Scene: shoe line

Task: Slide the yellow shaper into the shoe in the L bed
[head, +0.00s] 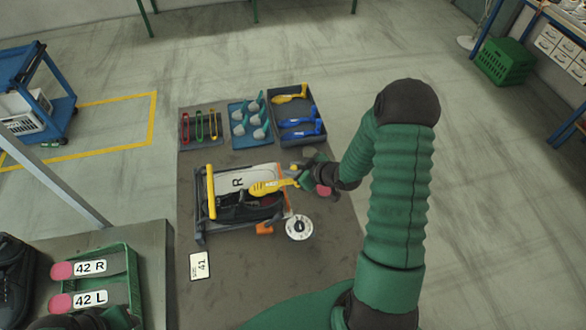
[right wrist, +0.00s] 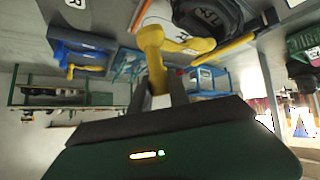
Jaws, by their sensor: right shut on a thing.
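My right gripper (head: 305,174) is shut on the handle end of the yellow shaper (head: 266,188), which also rises between the grey fingers in the right wrist view (right wrist: 152,52). The shaper points left, and its far end is over or at the black shoe (head: 236,210). I cannot tell whether its tip is inside the opening. The shoe lies in the near bed of the frame (head: 198,212) and also shows in the right wrist view (right wrist: 208,14). That bed's letter is hidden; the far bed is marked R (head: 238,182). A dark shape at the bottom left is probably my left gripper (head: 92,322), its jaws unclear.
Behind the frame are a dark tray (head: 303,105) with yellow and blue shapers, a blue tray (head: 238,138) of grey pieces and a tray of coloured clips (head: 200,125). A white roll (head: 299,228) lies close right of the frame. A green crate (head: 130,275) holds insoles.

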